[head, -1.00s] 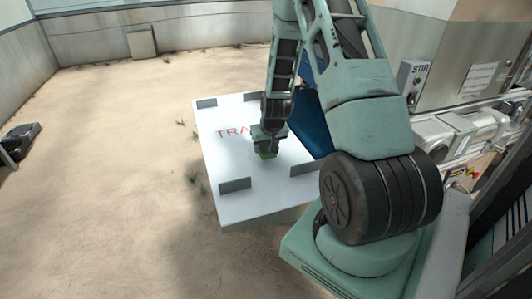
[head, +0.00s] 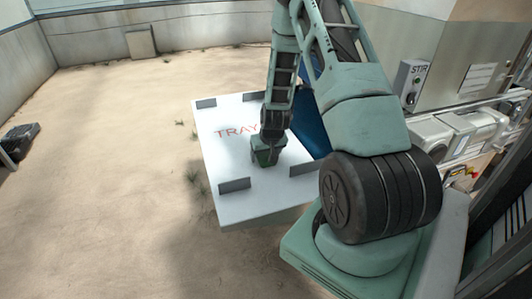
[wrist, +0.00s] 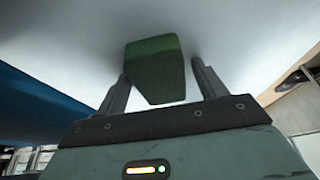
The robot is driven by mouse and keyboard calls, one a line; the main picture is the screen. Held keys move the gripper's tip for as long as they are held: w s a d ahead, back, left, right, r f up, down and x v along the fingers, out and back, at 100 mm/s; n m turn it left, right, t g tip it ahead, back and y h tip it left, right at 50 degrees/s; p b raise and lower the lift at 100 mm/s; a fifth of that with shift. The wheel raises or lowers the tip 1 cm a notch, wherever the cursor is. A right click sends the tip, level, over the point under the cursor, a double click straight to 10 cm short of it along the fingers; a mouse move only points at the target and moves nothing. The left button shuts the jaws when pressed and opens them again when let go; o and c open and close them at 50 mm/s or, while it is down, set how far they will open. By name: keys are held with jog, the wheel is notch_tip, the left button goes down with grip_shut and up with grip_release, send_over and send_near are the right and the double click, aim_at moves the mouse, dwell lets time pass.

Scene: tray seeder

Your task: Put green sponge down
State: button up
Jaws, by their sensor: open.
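The green sponge (wrist: 155,70) is a dark green block between the two fingers of my gripper (wrist: 160,78) in the wrist view. The fingers are open, with a gap on each side of the sponge. In the head view my gripper (head: 267,153) is low over the white tray stand (head: 225,160), right of its middle. The sponge is mostly hidden there behind the gripper. The sponge appears to rest on the white surface.
Dark grey raised blocks stand near the corners of the white surface, one at the front left (head: 235,185). A blue panel (head: 308,125) is behind it to the right. Open sandy floor (head: 110,180) lies at the left.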

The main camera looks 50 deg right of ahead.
jog(key=b+v, duration=0.1)
jog(key=v, duration=1.1)
jog(key=s+a+r+n+g+y, duration=0.1)
jog(key=a+r+n+y, duration=0.2)
jog(key=a, duration=1.1)
jog(key=a+r+n+y, duration=0.1)
jog(key=a+r+n, duration=0.3)
jog(key=a, duration=1)
jog(key=s+a+r+n+g, duration=0.1)
jog(key=s+a+r+n, duration=0.1)
jog(key=s+a, duration=0.4)
jog(key=s+a+r+n+g+h, duration=0.1)
jog(key=s+a+n, duration=0.4)
jog(key=s, duration=0.6)
jog(key=shift+s+a+r+g, duration=0.15)
jog(key=shift+a+r+g, duration=0.35)
jog(key=shift+a, duration=0.65)
